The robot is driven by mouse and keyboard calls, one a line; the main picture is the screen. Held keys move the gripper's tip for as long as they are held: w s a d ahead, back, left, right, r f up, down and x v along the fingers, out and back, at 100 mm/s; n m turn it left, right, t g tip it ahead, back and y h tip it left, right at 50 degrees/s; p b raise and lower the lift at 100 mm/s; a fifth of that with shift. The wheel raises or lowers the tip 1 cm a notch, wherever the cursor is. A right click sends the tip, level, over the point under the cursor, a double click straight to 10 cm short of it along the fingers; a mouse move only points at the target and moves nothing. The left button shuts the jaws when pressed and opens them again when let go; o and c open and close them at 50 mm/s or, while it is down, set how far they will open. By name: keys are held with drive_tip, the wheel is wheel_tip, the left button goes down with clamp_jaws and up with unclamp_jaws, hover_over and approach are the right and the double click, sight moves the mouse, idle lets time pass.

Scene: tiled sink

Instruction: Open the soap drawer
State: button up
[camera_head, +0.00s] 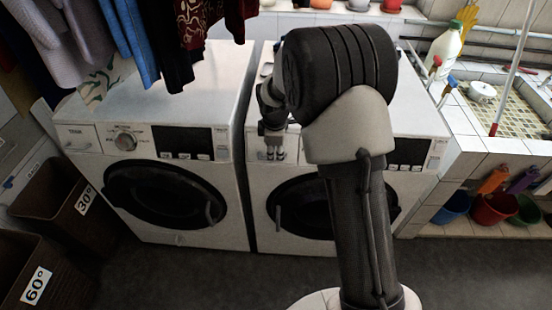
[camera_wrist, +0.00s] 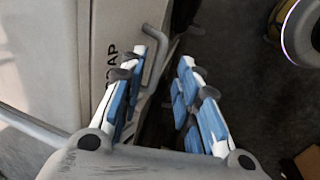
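The soap drawer front (camera_wrist: 98,45) is a pale panel with dark lettering, partly hidden, of which "AP" shows in the wrist view. A grey bent bar handle (camera_wrist: 161,50) stands out from it. My gripper (camera_wrist: 171,50) is open, with blue-padded fingers on both sides of the handle. The left finger lies close beside the handle and overlaps it in the picture; contact cannot be told. In the head view my gripper (camera_head: 272,155) is at the upper left front of the right washing machine (camera_head: 262,210), where my arm hides much of the panel.
A second washing machine (camera_head: 180,190) stands to the left, with laundry (camera_head: 150,35) hanging above it. Brown baskets marked 30° (camera_head: 60,195) and 60° (camera_head: 45,270) stand at the left. A tiled sink (camera_head: 500,115) and colored buckets (camera_head: 490,208) are at the right. The dark floor in front is clear.

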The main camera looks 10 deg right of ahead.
sight(276, 160)
drive_tip(key=shift+b+x, duration=0.4)
drive_tip(key=shift+x, duration=1.45)
drive_tip(key=shift+c, duration=0.4)
clamp_jaws()
drive_tip(key=shift+s, duration=0.15)
